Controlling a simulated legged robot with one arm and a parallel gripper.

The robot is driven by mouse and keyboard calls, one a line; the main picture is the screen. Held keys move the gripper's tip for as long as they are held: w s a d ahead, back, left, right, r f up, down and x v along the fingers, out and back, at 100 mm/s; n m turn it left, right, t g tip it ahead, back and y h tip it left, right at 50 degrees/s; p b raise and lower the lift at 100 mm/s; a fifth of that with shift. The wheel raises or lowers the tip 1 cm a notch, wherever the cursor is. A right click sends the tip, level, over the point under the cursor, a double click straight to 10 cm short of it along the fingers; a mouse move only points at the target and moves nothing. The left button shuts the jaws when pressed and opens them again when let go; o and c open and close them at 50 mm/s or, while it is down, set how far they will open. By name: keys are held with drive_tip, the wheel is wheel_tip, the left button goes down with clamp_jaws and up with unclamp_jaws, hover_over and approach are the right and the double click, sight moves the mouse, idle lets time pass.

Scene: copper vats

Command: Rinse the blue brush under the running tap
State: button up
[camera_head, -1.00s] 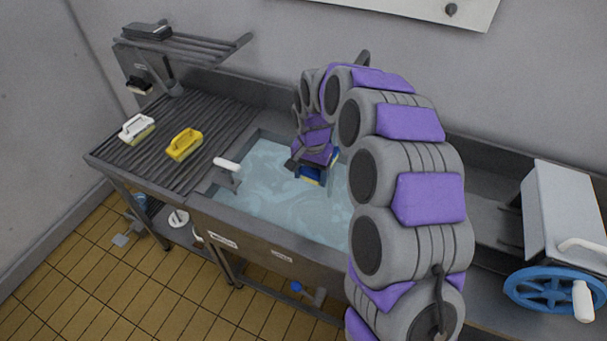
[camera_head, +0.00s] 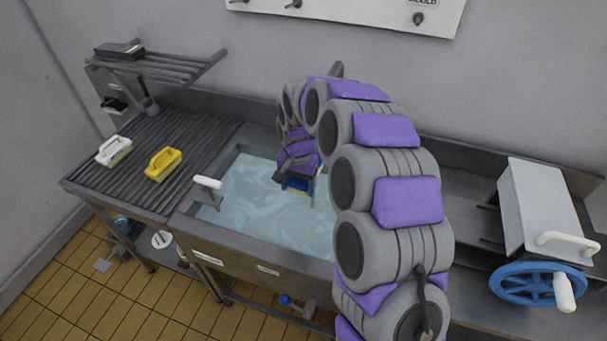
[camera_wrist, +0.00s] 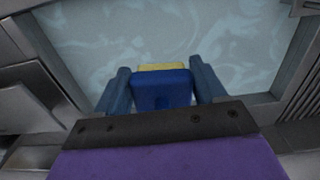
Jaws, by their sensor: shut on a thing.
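The blue brush (camera_head: 297,185) is held by my gripper (camera_head: 296,178) over the back right part of the sink's water (camera_head: 262,205). In the wrist view the blue brush (camera_wrist: 163,90) sits between the two fingers of my gripper (camera_wrist: 163,88), with its yellow bristle edge beyond it. My gripper is shut on it. Whether the bristles touch the water I cannot tell. A tap is partly hidden behind my arm; only a dark piece (camera_head: 337,69) shows above it. No running stream can be made out.
A white brush (camera_head: 114,151) and a yellow brush (camera_head: 163,163) rest on the ribbed drainboard (camera_head: 150,190) to the left. A white-handled lever (camera_head: 207,183) stands at the sink's left edge. A grey box with a blue wheel (camera_head: 538,284) stands at the right. A wall rack (camera_head: 165,66) hangs at upper left.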

drive_tip(key=shift+s+d, duration=0.3)
drive_tip(key=shift+s, duration=0.15)
drive_tip(key=shift+w, duration=0.1)
drive_tip(key=shift+w+a+p, duration=0.35)
drive_tip(key=shift+w, duration=0.05)
drive_tip(key=shift+s+d, duration=0.15)
idle(0.3)
drive_tip(key=shift+s+d, duration=0.25)
drive_tip(key=shift+s, duration=0.1)
drive_tip(key=shift+a, duration=0.1)
drive_tip(key=s+a, duration=0.4)
drive_tip(key=a, duration=0.2)
drive_tip(key=shift+s+a+p, duration=0.25)
drive_tip(key=shift+p, duration=0.1)
idle(0.4)
drive_tip(key=shift+r, duration=0.1)
idle(1.1)
